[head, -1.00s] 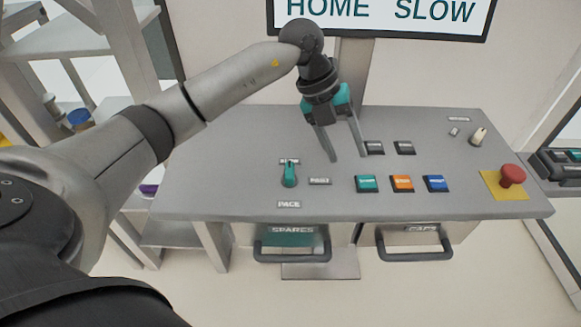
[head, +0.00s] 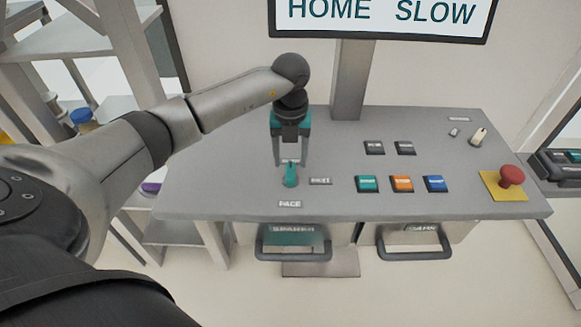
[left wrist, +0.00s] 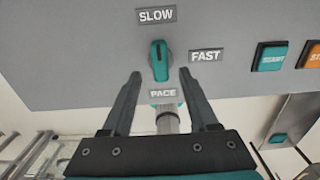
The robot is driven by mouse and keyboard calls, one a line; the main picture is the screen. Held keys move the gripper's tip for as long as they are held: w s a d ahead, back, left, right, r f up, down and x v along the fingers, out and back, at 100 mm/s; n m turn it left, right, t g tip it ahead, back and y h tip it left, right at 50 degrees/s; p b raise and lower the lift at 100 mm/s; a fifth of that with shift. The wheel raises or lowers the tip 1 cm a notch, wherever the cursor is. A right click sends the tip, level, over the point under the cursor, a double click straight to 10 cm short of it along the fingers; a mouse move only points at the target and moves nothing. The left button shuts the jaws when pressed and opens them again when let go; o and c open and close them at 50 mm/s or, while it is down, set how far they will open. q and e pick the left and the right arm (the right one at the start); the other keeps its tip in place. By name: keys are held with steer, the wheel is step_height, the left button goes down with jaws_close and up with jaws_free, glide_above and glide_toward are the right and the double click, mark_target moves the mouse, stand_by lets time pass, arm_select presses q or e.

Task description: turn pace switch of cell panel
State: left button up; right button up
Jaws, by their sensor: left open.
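The pace switch (head: 291,176) is a teal knob on the left part of the grey cell panel (head: 230,195). In the left wrist view the knob (left wrist: 159,60) points up toward the SLOW label (left wrist: 157,16); the FAST label (left wrist: 206,55) is to its right and the PACE label (left wrist: 163,93) below. My left gripper (head: 291,163) is open and empty, pointing down just behind the switch. In the left wrist view its fingertips (left wrist: 161,75) lie on either side of the knob's lower end; whether they touch it I cannot tell. My right gripper is not in view.
A sign (head: 383,15) above reads HOME SLOW. Teal (head: 367,184), orange (head: 402,184) and blue (head: 436,184) buttons sit right of the switch. A red mushroom button (head: 511,176) is at the far right. Two drawers with handles (head: 293,256) hang below the panel.

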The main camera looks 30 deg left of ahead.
mark_target(290, 171)
arm_select(q)
steer(key=shift+f, duration=2.25)
steer(key=shift+c, duration=0.2)
jaws_close()
